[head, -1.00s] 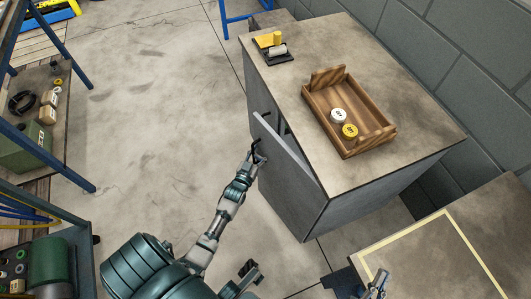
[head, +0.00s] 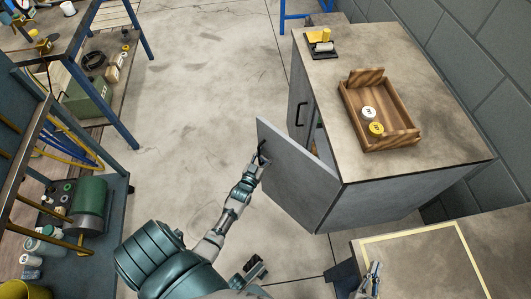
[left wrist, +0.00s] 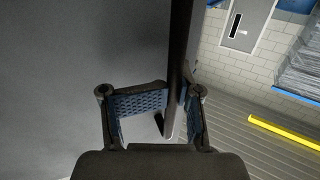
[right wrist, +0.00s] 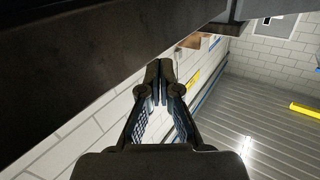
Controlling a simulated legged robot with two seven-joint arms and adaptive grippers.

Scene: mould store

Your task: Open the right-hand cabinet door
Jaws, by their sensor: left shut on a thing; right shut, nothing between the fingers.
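The cabinet (head: 385,205) is grey with a worn top. Its right-hand door (head: 300,180) stands swung out from the front, with a dark gap behind its free edge. My left gripper (head: 259,160) is at the dark handle (head: 263,148) near that free edge. In the left wrist view the left fingers (left wrist: 155,115) are around a dark upright bar (left wrist: 180,60) beside the grey door panel (left wrist: 80,60). My right gripper (head: 375,272) is at the lower right, over the low table. The right wrist view shows its fingers (right wrist: 159,85) together and empty.
The other cabinet door (head: 299,100) is shut, with a black handle. A wooden tray (head: 395,143) with two round tins and a small black-and-yellow item (head: 322,44) are on top. A low table (head: 490,240) stands at right, shelving at left. The floor (head: 200,100) between is clear.

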